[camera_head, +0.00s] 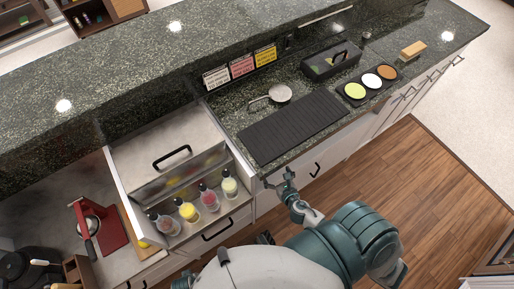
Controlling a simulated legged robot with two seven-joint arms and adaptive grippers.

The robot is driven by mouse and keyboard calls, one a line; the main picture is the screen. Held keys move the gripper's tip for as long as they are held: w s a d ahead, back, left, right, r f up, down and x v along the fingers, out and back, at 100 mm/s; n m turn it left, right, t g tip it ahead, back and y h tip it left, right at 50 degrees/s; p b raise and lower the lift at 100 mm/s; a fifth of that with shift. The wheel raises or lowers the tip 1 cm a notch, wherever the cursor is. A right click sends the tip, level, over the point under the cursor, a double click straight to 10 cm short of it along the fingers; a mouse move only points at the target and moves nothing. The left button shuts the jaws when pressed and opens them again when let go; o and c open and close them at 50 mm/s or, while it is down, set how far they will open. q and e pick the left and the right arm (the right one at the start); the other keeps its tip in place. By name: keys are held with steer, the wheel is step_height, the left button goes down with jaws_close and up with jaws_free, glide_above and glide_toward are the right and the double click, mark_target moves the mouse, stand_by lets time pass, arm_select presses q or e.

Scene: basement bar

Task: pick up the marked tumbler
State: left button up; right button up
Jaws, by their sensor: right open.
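I cannot make out a marked tumbler in this view. My right gripper (287,181) is small in the picture, open and empty, at the front edge of the dark counter (226,112), near the lower end of the black ribbed mat (292,127). It is apart from the bottles and from the items on the counter.
A round metal strainer (280,94), a black caddy (331,60), a tray of coloured rounds (369,82) and a wooden block (413,49) sit on the counter. The wooden floor (420,180) at right is clear.

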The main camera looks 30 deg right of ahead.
steer(key=x, duration=0.5)
steer(key=b+x, duration=0.1)
steer(key=x, duration=0.4)
steer(key=shift+w+d+f+b, duration=0.25)
steer(key=shift+w+f+b, duration=0.05)
steer(key=shift+w+a+f, duration=0.1)
steer(key=shift+w, duration=0.4)
steer(key=b+x, duration=0.1)
steer(key=x, duration=0.3)
steer(key=shift+w, duration=0.35)
steer(key=shift+w+d, duration=0.15)
steer(key=shift+d, duration=0.2)
steer(key=shift+a, duration=0.15)
steer(key=c, duration=1.5)
arm_select(q)
step_height(320, 180, up, 7)
steer(key=w, duration=0.2)
steer(key=shift+w+d+r, duration=0.15)
steer(key=shift+w+d, duration=0.05)
steer(key=shift+d, duration=0.05)
arm_select(e)
steer(key=shift+r, duration=0.25)
